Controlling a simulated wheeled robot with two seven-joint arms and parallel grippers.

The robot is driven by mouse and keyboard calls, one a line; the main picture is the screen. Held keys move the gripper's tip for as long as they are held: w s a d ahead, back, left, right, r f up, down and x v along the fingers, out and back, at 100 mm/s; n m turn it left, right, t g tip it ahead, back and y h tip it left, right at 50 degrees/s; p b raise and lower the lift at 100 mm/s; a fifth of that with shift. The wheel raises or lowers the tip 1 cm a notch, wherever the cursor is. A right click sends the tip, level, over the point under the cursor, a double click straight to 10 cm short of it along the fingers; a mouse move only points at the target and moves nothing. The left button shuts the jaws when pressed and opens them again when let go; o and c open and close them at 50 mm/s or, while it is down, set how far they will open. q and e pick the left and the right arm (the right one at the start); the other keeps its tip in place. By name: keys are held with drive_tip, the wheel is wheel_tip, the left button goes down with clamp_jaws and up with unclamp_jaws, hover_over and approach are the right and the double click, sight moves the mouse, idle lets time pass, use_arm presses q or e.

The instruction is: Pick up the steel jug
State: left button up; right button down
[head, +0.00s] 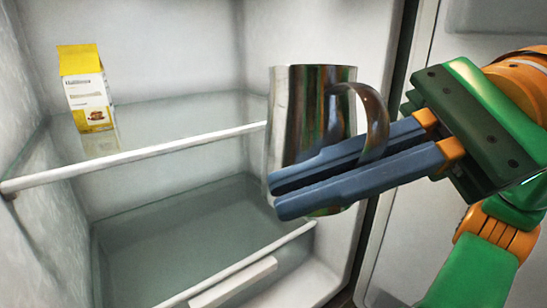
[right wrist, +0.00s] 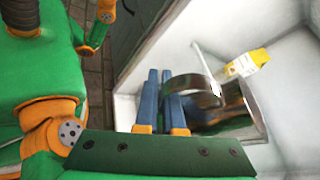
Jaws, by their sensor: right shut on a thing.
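The steel jug (head: 302,118) is shiny metal and upright, with its curved handle on the right side. It is in front of the open fridge in the head view. My right gripper (head: 276,197) comes in from the right, its two blue fingers lying close together across the jug's lower part and passing the handle. It is shut on the jug. The jug also shows in the right wrist view (right wrist: 222,117), with its handle by the blue fingers (right wrist: 160,75). The jug's far side is hidden. My left gripper is not in view.
A yellow and white carton (head: 86,88) stands on the fridge's upper glass shelf (head: 165,118), at the left. The shelf has a white front bar. A lower glass shelf (head: 180,230) looks empty.

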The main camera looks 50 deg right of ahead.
drive_tip(key=shift+s+a, duration=0.25)
drive_tip(key=shift+s, duration=0.7)
drive_tip(key=shift+s+a, duration=0.2)
drive_tip(key=shift+s, duration=0.75)
idle(1.6)
